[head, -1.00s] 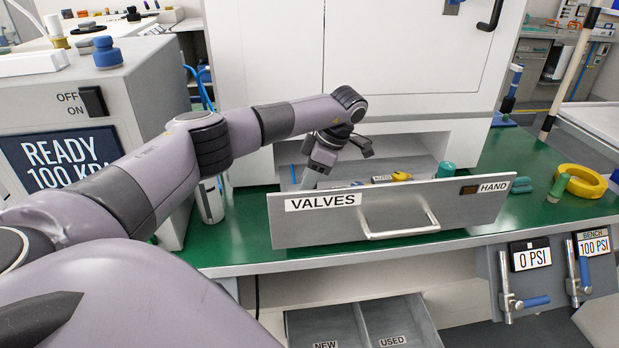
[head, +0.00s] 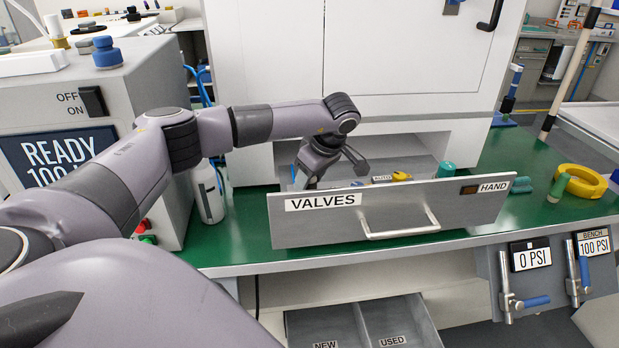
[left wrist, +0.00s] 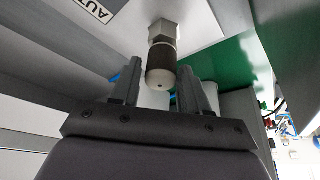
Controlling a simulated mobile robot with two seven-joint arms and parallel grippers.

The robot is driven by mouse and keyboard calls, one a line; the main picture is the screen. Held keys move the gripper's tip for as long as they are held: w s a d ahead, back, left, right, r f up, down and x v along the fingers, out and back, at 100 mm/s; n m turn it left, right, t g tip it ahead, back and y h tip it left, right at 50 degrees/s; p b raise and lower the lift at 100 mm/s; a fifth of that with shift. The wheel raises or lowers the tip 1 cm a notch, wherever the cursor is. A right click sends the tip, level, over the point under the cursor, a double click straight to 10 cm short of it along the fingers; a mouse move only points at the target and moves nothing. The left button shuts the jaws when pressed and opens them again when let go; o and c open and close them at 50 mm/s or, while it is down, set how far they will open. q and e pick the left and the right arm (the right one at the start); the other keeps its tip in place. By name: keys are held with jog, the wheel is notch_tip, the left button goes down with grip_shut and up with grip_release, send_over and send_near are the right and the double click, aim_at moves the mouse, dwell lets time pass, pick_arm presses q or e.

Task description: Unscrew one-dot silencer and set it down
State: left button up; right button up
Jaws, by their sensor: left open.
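The silencer (left wrist: 161,66) shows in the left wrist view as a pale, round-ended cylinder with a dark knurled band, below a metal hex fitting (left wrist: 163,30). One small dark dot is on its end. My left gripper (left wrist: 159,72) is open, with one finger on each side of the silencer; I cannot tell whether either finger touches it. In the head view my left gripper (head: 332,170) reaches down into the open VALVES drawer (head: 300,228). The drawer front and my wrist hide the silencer there. My right gripper is not in view.
A yellow part (head: 401,176) and a teal cylinder (head: 446,170) stand near the drawer's right side. A lower drawer (head: 362,325) with NEW and USED compartments is open below.

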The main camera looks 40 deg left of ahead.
pick_arm(q)
jog(key=m+t, duration=0.1)
jog(key=m, duration=0.4)
jog(key=shift+t, duration=0.4)
jog(key=c, duration=0.6)
jog(key=n+g, duration=0.2)
jog(key=n, duration=0.4)
jog(key=shift+r+p, duration=2.25)
jog(key=shift+r, duration=0.05)
